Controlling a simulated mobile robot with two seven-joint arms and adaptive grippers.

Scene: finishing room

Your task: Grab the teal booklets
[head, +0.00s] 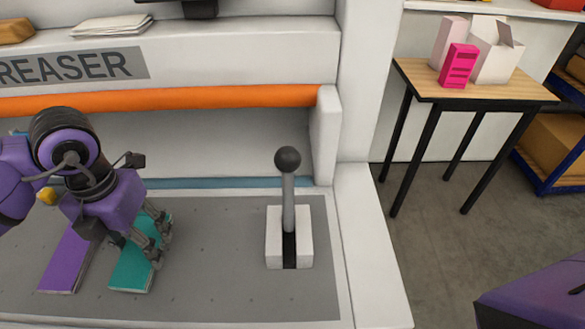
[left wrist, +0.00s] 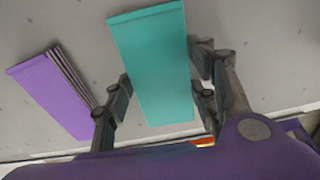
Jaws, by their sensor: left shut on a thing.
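The teal booklets (head: 131,267) lie on the grey bed of the machine in the head view, seen as one teal cover over pale page edges. They also show in the left wrist view (left wrist: 152,62), between my fingers. My left gripper (head: 150,252) is low over them, with its fingers on either side, and is shut on them. In the wrist view the left gripper (left wrist: 160,103) has one finger at each long edge. I cannot tell whether the booklets are clear of the bed. My right gripper is out of view.
Purple booklets (head: 66,258) lie just left of the teal ones, also in the wrist view (left wrist: 52,95). A lever (head: 288,200) with a black knob stands to the right. An orange bar (head: 160,98) crosses above the bed. A side table (head: 470,85) holds boxes.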

